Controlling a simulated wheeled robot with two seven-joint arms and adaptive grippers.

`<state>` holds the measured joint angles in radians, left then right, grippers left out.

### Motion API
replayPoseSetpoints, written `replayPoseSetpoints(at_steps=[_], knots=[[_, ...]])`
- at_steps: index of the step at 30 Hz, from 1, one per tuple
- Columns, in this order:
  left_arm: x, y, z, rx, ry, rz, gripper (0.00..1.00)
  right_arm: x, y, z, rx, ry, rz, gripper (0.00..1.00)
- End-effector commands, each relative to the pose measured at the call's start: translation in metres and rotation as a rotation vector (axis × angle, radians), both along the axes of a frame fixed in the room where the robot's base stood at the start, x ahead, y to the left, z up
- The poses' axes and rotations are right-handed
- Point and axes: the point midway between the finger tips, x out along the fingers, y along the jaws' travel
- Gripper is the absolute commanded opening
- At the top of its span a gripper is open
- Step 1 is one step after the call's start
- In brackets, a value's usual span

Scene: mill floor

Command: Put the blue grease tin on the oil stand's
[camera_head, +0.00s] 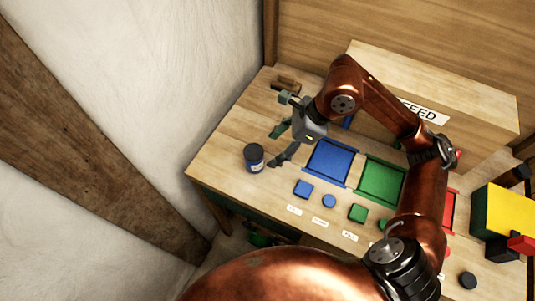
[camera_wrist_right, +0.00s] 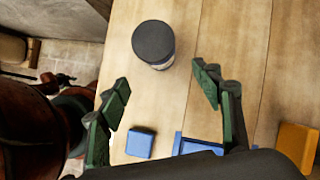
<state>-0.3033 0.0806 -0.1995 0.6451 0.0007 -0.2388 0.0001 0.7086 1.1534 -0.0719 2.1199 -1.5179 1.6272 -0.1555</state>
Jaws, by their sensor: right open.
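The blue grease tin (camera_head: 254,158), a dark blue jar with a dark lid and a pale label, stands upright near the left edge of the wooden table (camera_head: 222,148). In the right wrist view the tin (camera_wrist_right: 153,45) shows its round dark lid, beyond the fingertips and roughly between them. My right gripper (camera_head: 279,145) is open and empty, just right of the tin and apart from it. Its two green-padded fingers (camera_wrist_right: 161,88) are spread wide in the wrist view. My left gripper is not in view. I cannot make out which thing is the oil stand.
A blue tray (camera_head: 348,163) and a green tray (camera_head: 399,182) lie right of the gripper. A blue block (camera_head: 303,189), a blue disc (camera_head: 329,201) and a green block (camera_head: 357,213) sit in front. A wooden FEED box (camera_head: 480,105) stands behind. Bare table surrounds the tin.

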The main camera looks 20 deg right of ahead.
Motion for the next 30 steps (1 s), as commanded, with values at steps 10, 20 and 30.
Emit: replayPoseSetpoints(at_steps=[10, 20, 30], knots=[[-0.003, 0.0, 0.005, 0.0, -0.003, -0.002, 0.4, -0.008, -0.014, 0.027, -0.001, 0.0, 0.0, 0.59], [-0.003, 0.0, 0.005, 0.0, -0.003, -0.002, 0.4, -0.008, -0.014, 0.027, 0.0, 0.001, 0.001, 0.59], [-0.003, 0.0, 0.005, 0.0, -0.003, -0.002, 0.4, -0.008, -0.014, 0.027, -0.001, 0.0, 0.0, 0.59]])
